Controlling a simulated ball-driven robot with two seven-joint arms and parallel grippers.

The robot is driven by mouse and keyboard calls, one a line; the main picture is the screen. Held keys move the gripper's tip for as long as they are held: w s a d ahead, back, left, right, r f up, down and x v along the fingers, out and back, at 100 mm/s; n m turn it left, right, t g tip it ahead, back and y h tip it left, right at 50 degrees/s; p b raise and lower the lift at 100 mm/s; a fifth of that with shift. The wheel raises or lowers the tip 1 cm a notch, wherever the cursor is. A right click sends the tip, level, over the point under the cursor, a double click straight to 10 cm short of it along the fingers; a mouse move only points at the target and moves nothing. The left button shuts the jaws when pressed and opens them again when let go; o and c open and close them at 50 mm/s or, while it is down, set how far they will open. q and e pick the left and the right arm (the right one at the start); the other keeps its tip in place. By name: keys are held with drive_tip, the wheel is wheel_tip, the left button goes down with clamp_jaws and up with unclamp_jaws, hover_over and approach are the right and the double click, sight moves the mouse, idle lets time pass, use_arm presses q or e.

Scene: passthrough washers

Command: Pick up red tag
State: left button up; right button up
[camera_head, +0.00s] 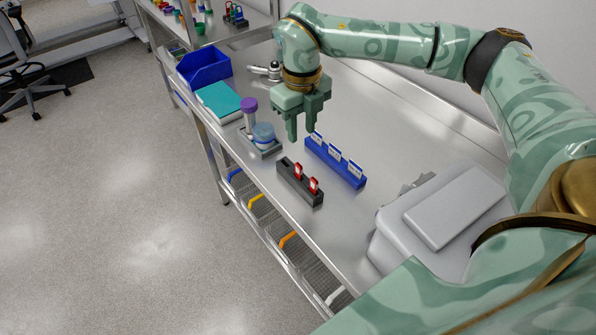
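Two red tags stand upright in a black rack (296,188) on the steel bench. One red tag (298,172) is near the rack's middle, and the other red tag (314,186) is near its right end. My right gripper (301,134) points down above the bench, behind the black rack and close to the far left end of a blue rack. Its two fingers are apart with nothing visible between them. It is not touching the red tags. My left gripper is not in view.
The blue rack (335,165) holds several white-and-blue tags beside the black rack. A tray with a purple-capped tube (249,112) and a blue-lidded jar (263,134) stands left. A teal book (219,102) and blue bin (204,68) are farther back. A grey case (455,208) sits right.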

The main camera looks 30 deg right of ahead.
sight(299, 164)
wheel_tip(299, 164, down, 7)
drive_tip(key=shift+r+b, duration=0.1)
drive_tip(key=shift+b, duration=0.4)
drive_tip(key=f, duration=0.2)
drive_tip(key=f+b, duration=0.1)
drive_tip(key=f, duration=0.2)
drive_tip(key=shift+a+f, duration=0.25)
drive_tip(key=shift+f, duration=0.1)
clamp_jaws()
